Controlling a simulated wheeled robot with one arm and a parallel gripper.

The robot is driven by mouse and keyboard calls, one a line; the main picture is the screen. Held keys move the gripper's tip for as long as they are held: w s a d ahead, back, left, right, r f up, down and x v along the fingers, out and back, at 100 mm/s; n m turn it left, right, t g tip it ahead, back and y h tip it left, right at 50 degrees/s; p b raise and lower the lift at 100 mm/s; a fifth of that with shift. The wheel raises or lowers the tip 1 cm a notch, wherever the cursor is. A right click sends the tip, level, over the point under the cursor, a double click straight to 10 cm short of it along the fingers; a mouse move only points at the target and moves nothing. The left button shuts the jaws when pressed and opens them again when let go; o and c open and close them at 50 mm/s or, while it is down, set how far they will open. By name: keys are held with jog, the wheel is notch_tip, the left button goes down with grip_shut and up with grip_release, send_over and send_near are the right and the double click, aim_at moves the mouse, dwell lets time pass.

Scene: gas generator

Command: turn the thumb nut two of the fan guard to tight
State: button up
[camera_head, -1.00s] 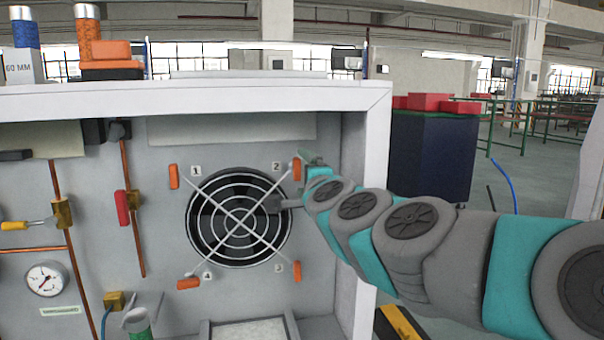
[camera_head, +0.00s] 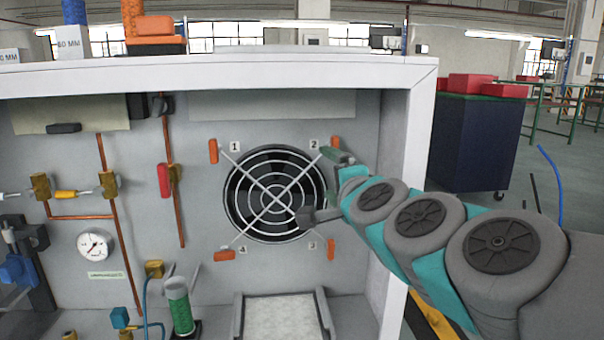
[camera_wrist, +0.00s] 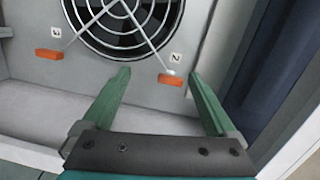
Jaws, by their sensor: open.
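The fan guard (camera_head: 275,193) is a round white wire grille with crossed bars over a dark opening in the grey panel. Thumb nut two (camera_head: 336,142) is a small orange bar at its upper right, beside label 2, standing roughly upright. In the wrist view thumb nut two (camera_wrist: 170,79) lies across the picture, between the fingertip lines and beyond them. My gripper (camera_wrist: 160,74) is open and empty, its two green fingers apart. In the head view my gripper (camera_head: 338,157) is just below nut two; contact cannot be told there, and the far finger is hidden.
Orange nuts one (camera_head: 213,151), three (camera_head: 331,249) and four (camera_head: 224,254) sit at the other guard corners. Copper pipes (camera_head: 175,210) and a gauge (camera_head: 95,245) are left. A tray (camera_head: 280,318) lies below.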

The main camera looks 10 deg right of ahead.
jog(key=s+a+f+n+g+y, duration=0.1)
jog(key=s+a+f+n+g, duration=0.25)
jog(key=f, duration=0.35)
jog(key=s+a+f+n+g+y, duration=0.1)
jog(key=s+a+f+n+g, duration=0.15)
jog(key=s+f+n, duration=0.35)
jog(key=s+a+f+n+g+y, duration=0.1)
jog(key=s+a+f+n+g, duration=0.2)
jog(key=f, duration=0.5)
jog(key=s+d+f+n+g+h, duration=0.1)
jog(key=s+d+f+g, duration=0.4)
jog(key=s, duration=0.5)
jog(key=s+d+f+n+g+h, duration=0.2)
jog(key=s+d+f+g+h, duration=0.2)
jog(key=s, duration=0.7)
jog(key=d+f, duration=0.2)
jog(key=d, duration=0.1)
jog(key=shift+s+f+g, duration=0.25)
jog(key=shift+g, duration=0.15)
